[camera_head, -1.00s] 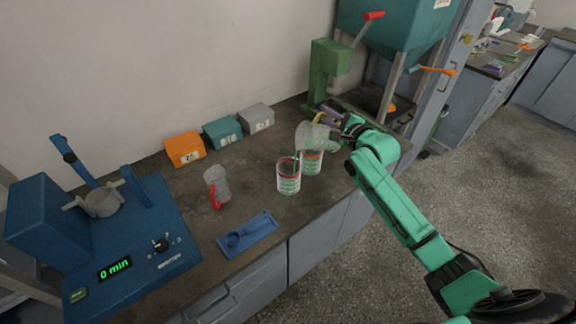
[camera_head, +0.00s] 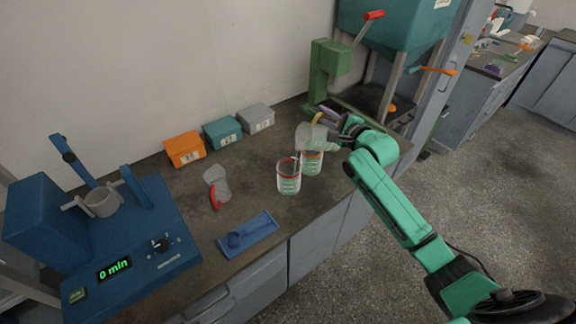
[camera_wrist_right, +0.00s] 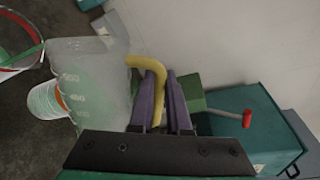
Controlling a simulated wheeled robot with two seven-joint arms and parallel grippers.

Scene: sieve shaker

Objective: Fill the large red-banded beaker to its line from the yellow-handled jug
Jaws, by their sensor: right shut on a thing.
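My right gripper (camera_head: 330,122) is shut on the yellow handle (camera_wrist_right: 152,85) of a clear jug (camera_head: 307,134). The jug is tilted with its lip towards the large red-banded beaker (camera_head: 289,182), and greenish liquid shows in it in the right wrist view (camera_wrist_right: 95,85). A thin green streak (camera_head: 297,161) runs from near the lip into that beaker, apparently liquid. The beaker stands upright on the bench, with green tint and markings on its wall; its exact level is unclear. My left gripper is not in view.
A smaller orange-banded beaker (camera_head: 311,164) stands just behind the large one, below the jug. A red-handled jug (camera_head: 220,181), a blue tray (camera_head: 258,231) and orange, teal and grey boxes (camera_head: 256,119) are on the bench. A blue shaker (camera_head: 150,245) is left, a green machine (camera_head: 326,75) behind.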

